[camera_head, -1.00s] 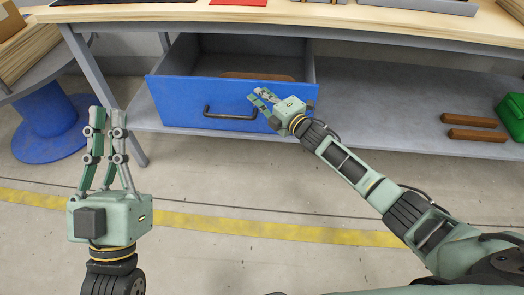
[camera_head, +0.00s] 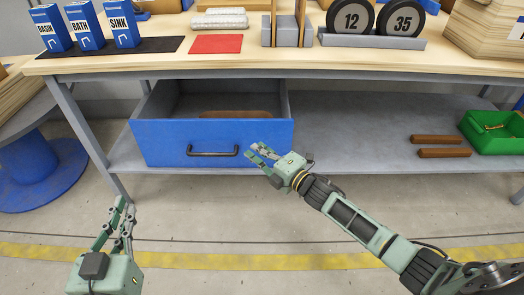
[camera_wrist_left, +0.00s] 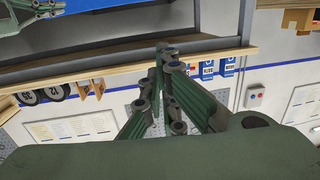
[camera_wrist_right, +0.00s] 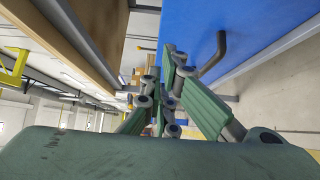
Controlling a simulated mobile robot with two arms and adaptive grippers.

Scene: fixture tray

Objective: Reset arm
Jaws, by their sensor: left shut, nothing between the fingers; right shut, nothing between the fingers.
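My left gripper (camera_head: 123,212) is shut and empty, fingers upward, low at the left in the head view, in front of the table. Its closed fingers (camera_wrist_left: 168,60) also show in the left wrist view. My right gripper (camera_head: 254,154) is shut and empty, just in front of the right part of the open blue drawer (camera_head: 170,140). In the right wrist view its closed fingers (camera_wrist_right: 168,75) appear beside the dark drawer handle (camera_wrist_right: 217,55). I cannot tell whether they touch the drawer. A brown piece (camera_head: 235,114) lies inside the drawer, partly hidden by the front panel.
The tabletop (camera_head: 150,63) holds blue boxes (camera_head: 86,27), a red mat (camera_head: 215,44), a grey rack (camera_head: 287,33) and two round weights (camera_head: 350,18). Two brown bars (camera_head: 443,153) and a green bin (camera_head: 492,133) sit on the lower shelf (camera_head: 370,130). The floor in front is clear.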

